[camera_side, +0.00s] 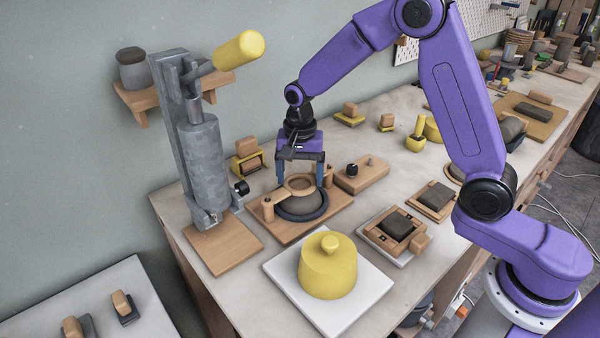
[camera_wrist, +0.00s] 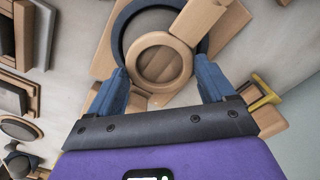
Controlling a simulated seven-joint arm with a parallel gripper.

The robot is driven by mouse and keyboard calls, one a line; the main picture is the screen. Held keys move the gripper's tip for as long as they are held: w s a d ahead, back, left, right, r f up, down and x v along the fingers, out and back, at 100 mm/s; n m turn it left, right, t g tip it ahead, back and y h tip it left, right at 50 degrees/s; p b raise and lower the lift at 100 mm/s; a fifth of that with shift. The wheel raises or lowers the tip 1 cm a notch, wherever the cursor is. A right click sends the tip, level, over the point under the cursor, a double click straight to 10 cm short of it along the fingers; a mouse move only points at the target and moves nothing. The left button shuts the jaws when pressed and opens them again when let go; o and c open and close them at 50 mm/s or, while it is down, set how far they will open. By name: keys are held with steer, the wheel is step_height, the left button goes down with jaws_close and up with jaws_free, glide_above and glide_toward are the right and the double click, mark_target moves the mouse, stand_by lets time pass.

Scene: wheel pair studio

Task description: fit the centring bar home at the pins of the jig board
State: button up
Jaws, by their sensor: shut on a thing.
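The centring bar (camera_side: 275,197) is pale wood with a ring in its middle; the ring also shows in the wrist view (camera_wrist: 134,60). My gripper (camera_side: 301,184) points down with its blue fingers on either side of the ring, shut on the bar; it also shows in the wrist view (camera_wrist: 161,66). The jig board (camera_side: 287,233) is a wooden board lying on the bench beneath. Wooden posts stand at the bar's two ends, but the pins are hidden, and I cannot tell whether the bar rests on them. A grey disc (camera_side: 300,204) inside a dark blue ring (camera_side: 303,217) lies under the bar.
A grey press-like stand (camera_side: 200,150) with a yellow handle rises left of the board. A yellow domed block (camera_side: 328,272) on a white slab is in front. A wooden block with a black knob (camera_side: 361,177) stands close on the right. Wooden trays lie further right.

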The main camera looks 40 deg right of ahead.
steer(key=o, duration=0.9)
step_height(320, 180, up, 18)
steer(key=shift+f, duration=0.25)
steer(key=s+d+f+n, duration=0.2)
steer(key=s+f+n, duration=0.1)
steer(key=s+n, duration=0.4)
steer(key=s+d+f+n, duration=0.2)
steer(key=s+n, duration=0.5)
steer(key=s, duration=0.7)
steer(key=s+d+f+n, duration=0.2)
steer(key=s+f+n, duration=0.2)
steer(key=s+n, duration=0.3)
steer(key=shift+s+f+n, duration=0.1)
steer(key=shift+s+n, duration=0.2)
steer(key=shift+s, duration=1.85)
